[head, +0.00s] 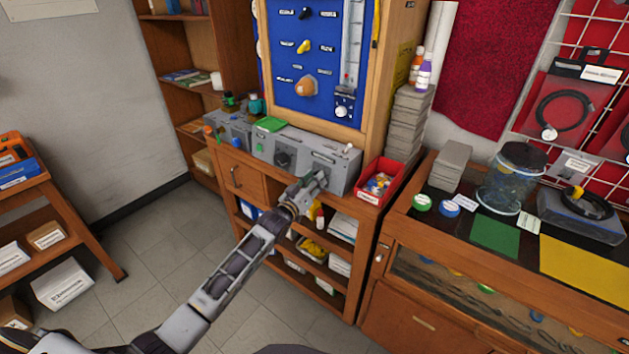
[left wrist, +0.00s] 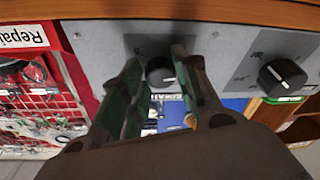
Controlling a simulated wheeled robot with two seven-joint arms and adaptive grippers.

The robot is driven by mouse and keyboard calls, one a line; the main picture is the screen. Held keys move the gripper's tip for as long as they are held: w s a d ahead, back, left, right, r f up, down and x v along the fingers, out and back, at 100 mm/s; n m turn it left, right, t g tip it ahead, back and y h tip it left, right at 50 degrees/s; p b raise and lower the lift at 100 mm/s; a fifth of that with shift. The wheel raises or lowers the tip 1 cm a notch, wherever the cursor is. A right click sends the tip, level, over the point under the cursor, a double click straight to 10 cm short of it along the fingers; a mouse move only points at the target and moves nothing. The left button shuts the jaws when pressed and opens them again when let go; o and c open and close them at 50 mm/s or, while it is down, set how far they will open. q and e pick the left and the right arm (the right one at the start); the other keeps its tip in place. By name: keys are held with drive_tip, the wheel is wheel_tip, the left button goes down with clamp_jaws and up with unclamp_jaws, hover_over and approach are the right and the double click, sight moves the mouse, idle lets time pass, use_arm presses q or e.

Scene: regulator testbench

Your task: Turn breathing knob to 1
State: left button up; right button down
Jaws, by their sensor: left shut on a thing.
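A grey control box (head: 340,176) sits on the wooden cabinet, with black dial knobs on its front. My left gripper (head: 317,183) reaches the right part of this front. In the left wrist view, my left gripper (left wrist: 164,88) has its two fingers on either side of a round black knob (left wrist: 160,71), shut on it. A white pointer mark shows on this knob, but the scale around it is mostly hidden by the fingers. A second black knob (head: 283,160) is to the left, free; it also shows in the left wrist view (left wrist: 283,76). My right gripper is not in view.
A red bin (head: 368,197) of small parts stands right of the box. A blue panel (head: 318,60) with several knobs rises behind. Open shelves (head: 318,237) lie below. A glass-front counter (head: 480,275) is at the right.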

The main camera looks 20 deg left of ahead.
use_arm(q)
drive_tip(key=m+h, duration=0.1)
drive_tip(key=m, duration=0.2)
drive_tip(key=m+h, duration=0.1)
drive_tip(key=m, duration=0.1)
drive_tip(key=shift+a+m+p, duration=0.15)
drive_tip(key=shift+m+p, duration=0.25)
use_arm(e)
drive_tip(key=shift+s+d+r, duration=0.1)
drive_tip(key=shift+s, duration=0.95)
use_arm(q)
drive_tip(key=o, duration=0.9)
drive_tip(key=shift+w, duration=0.1)
drive_tip(key=shift+o, duration=0.6)
drive_tip(key=v, duration=1.2)
drive_tip(key=shift+r, duration=0.2)
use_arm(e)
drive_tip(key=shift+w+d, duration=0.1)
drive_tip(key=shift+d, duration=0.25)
